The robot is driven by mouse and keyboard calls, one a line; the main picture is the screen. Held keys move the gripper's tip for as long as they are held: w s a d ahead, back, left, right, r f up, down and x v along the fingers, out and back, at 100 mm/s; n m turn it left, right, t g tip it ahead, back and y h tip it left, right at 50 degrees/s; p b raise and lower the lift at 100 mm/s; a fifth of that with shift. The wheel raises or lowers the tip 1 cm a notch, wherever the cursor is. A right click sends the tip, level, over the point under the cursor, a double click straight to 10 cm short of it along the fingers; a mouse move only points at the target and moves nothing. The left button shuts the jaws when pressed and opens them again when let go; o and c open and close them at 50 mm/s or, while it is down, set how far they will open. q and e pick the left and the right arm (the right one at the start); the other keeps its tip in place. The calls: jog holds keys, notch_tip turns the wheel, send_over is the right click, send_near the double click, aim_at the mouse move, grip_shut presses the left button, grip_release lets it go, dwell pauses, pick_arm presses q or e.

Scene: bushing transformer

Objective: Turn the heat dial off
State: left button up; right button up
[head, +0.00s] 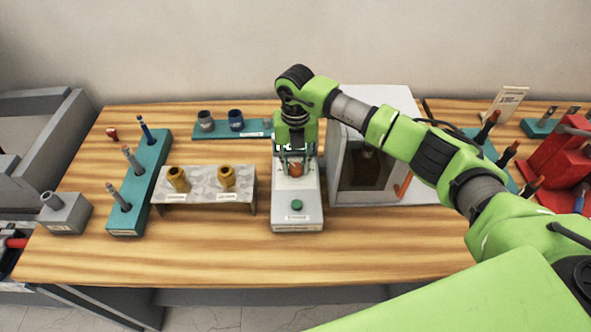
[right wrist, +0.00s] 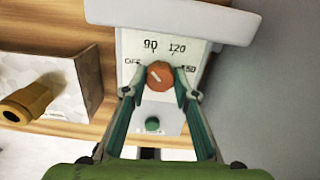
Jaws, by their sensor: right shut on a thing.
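The heat dial (head: 297,170) is a round orange knob on the white control box (head: 297,217). In the right wrist view the dial (right wrist: 159,76) sits between the fingers of my right gripper (right wrist: 159,84), which is shut on its two sides. Marks OFF, 90, 120 and 150 stand around the dial. Its short white line slants to the upper left, seemingly between OFF and 90. In the head view my right gripper (head: 296,158) reaches down onto the box from above. My left gripper is not in view.
A green button (head: 297,205) is on the box in front of the dial. A grey cabinet (head: 350,195) stands close at right. A metal stand with two brass bushings (head: 227,177) is at left. The wooden table front is clear.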

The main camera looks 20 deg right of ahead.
aim_at(296, 167)
jog(key=n+b, duration=0.4)
jog(key=shift+f, duration=0.2)
jog(key=shift+r+n+b, duration=0.2)
jog(key=shift+n+b, duration=1)
jog(key=shift+b, duration=0.1)
jog(key=o, duration=1.1)
notch_tip(296, 167, up, 12)
jog(key=shift+r, duration=0.1)
